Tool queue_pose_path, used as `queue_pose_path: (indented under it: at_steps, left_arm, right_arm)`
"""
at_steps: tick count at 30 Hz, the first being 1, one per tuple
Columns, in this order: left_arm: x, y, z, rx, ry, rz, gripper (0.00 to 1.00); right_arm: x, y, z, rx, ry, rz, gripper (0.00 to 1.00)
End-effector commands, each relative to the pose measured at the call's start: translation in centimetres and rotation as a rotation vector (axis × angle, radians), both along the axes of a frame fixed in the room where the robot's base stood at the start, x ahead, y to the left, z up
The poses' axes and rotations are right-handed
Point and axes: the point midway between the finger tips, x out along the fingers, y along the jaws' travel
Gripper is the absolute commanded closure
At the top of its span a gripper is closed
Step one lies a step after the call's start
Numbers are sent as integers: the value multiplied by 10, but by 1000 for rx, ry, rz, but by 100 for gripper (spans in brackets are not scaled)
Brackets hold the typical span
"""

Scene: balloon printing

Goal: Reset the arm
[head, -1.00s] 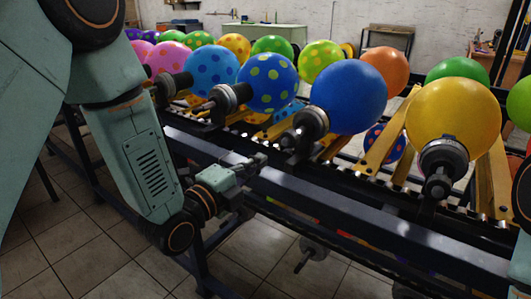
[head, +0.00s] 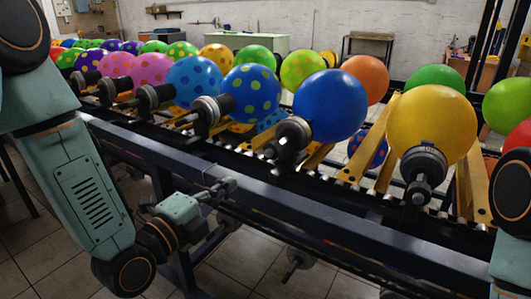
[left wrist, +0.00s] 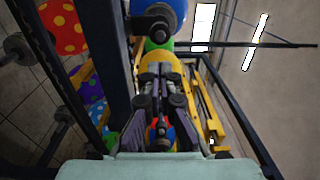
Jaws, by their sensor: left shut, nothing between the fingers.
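My left arm comes in from the left edge of the head view and bends down at its elbow. Its left gripper (head: 225,186) is shut and empty, in front of the dark front rail (head: 270,205) of the balloon rack. The left wrist view shows its fingers (left wrist: 162,72) together, pointing toward a yellow balloon (left wrist: 175,65). Part of my right arm shows at the right edge of the head view; its gripper is out of view.
A row of balloons on dark holders runs along the rack, among them a plain blue one (head: 330,105) and a yellow one (head: 432,123). A green-topped table (head: 247,41) stands at the back wall.

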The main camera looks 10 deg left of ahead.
Motion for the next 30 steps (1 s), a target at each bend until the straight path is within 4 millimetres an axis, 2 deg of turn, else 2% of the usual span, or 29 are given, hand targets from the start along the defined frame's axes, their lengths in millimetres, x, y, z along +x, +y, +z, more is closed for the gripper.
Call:
queue_pose_path:
  at_steps: [5, 8, 13, 17, 20, 23, 27, 30]
  left_arm:
    - [0, 0, -7, -124, 82, -2, 100]
    - [0, 3, -25, -278, 223, 29, 100]
    - [-8, 12, -67, -564, 506, 149, 100]
    - [-29, 17, -114, -771, 739, 303, 100]
    - [-55, 22, -156, -925, 916, 467, 100]
    - [-91, 28, -199, -1068, 1077, 674, 100]
    - [-163, 36, -257, -1209, 1258, 1038, 100]
    - [-219, 41, -287, -1229, 1339, 1276, 100]
  right_arm:
    - [0, 0, 0, 0, 0, 0, 48]
    - [0, 0, 0, 0, 0, 0, 48]
    - [0, 0, 0, 0, 0, 0, 48]
    - [0, 0, 0, 0, 0, 0, 48]
    - [0, 0, 0, 0, 0, 0, 48]
    - [0, 0, 0, 0, 0, 0, 48]
    - [0, 0, 0, 0, 0, 0, 48]
    - [0, 0, 0, 0, 0, 0, 48]
